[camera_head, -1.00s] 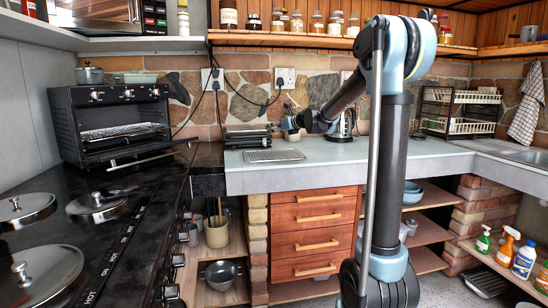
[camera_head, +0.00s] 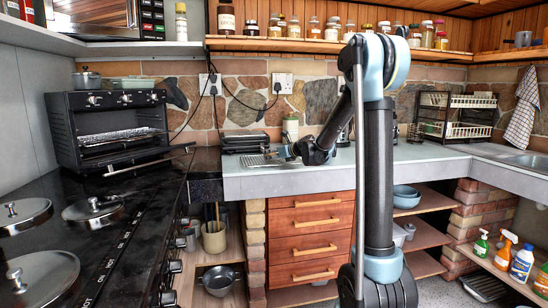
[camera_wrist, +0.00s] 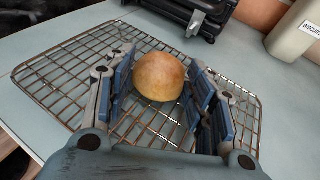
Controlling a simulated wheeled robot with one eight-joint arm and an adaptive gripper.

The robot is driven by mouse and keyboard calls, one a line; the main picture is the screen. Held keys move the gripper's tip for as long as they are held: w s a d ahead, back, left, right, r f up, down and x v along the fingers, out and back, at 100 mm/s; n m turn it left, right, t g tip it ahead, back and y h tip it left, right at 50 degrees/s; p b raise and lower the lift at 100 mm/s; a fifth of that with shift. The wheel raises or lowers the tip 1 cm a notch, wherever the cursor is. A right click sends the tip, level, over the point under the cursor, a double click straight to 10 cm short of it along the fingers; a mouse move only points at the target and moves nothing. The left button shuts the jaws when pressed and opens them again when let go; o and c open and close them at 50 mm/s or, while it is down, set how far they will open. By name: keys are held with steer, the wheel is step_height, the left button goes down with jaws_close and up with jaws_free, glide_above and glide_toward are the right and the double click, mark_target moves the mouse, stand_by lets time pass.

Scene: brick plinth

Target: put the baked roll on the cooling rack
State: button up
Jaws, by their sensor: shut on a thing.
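The baked roll (camera_wrist: 159,76) is round and golden brown, and it sits between the two blue-padded fingers of my gripper (camera_wrist: 160,88) in the wrist view. My gripper is shut on it. The wire cooling rack (camera_wrist: 58,78) lies flat on the counter below the roll and fingers. I cannot tell whether the roll touches the wires. In the head view the rack (camera_head: 252,160) is near the front left of the counter, with my gripper (camera_head: 283,153) low over its right part. The roll is not clear in the head view.
A black appliance (camera_head: 244,141) stands behind the rack, with a biscuit canister (camera_head: 290,127) to its right. A toaster oven (camera_head: 108,128) with its door down stands at the left beside the dark hob. The counter (camera_head: 420,154) to the right is mostly clear.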

steer(key=shift+s+f, duration=0.1)
steer(key=shift+f, duration=0.1)
steer(key=o, duration=0.8)
steer(key=shift+f, duration=0.1)
steer(key=shift+c, duration=0.2)
steer(key=shift+s+d+r, duration=0.1)
steer(key=shift+d+r, duration=0.05)
steer(key=shift+r, duration=0.1)
steer(key=v, duration=1.1)
steer(key=shift+s+d+r, duration=0.15)
steer(key=shift+s+d, duration=0.05)
steer(key=shift+s, duration=0.05)
